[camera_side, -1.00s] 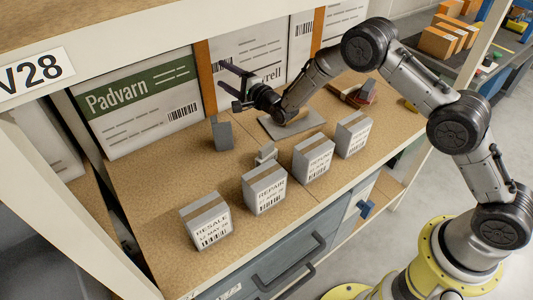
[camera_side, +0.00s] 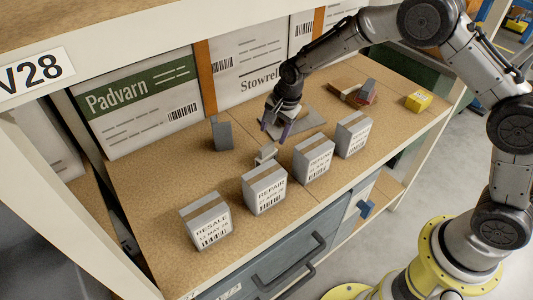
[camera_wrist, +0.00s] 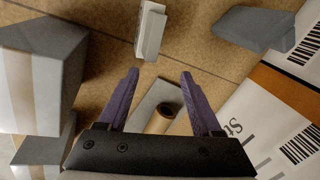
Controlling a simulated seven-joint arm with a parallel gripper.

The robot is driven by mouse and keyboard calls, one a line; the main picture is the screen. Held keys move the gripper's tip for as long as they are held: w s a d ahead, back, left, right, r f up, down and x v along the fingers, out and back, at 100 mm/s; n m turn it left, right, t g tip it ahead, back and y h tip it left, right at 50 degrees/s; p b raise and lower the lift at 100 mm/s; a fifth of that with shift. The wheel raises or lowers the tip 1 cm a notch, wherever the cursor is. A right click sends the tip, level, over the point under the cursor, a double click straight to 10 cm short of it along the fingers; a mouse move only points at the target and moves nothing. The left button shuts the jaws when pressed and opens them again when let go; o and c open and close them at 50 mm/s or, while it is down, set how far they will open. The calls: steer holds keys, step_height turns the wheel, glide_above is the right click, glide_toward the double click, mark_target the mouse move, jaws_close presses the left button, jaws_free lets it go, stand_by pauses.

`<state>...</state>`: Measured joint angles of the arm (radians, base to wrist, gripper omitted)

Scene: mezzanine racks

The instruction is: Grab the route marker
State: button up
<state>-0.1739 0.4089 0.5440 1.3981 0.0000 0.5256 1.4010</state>
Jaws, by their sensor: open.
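I cannot tell for certain which thing is the route marker. A small pale grey angled piece (camera_side: 265,154) stands on the brown shelf board behind the row of labelled boxes; it also shows ahead of the fingertips in the wrist view (camera_wrist: 150,31). A dark grey upright block (camera_side: 222,134) stands to its left, and shows at upper right in the wrist view (camera_wrist: 256,28). My gripper (camera_side: 276,131) points down, open, just behind the pale piece. Its purple fingers (camera_wrist: 159,73) have a grey plate (camera_wrist: 151,101) and a brown tube end (camera_wrist: 164,118) showing between them.
Several grey labelled boxes, RESALE (camera_side: 207,221) and REPAIR (camera_side: 265,189) among them, line the front. Big white cartons, one marked Padvarn (camera_side: 135,105), wall the back. A brown-red item (camera_side: 352,95) and a yellow block (camera_side: 418,101) lie at right. The left board is clear.

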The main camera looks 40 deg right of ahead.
mark_target(266, 146)
steer(key=a+g, duration=0.1)
steer(key=s+a+m, duration=0.1)
steer(key=a+g, duration=0.1)
steer(key=shift+s+r+g+h, duration=0.2)
steer(key=shift+s+g+h, duration=0.1)
steer(key=shift+a+m, duration=0.4)
steer(key=shift+a, duration=0.05)
steer(key=shift+f, duration=2.5)
jaws_close()
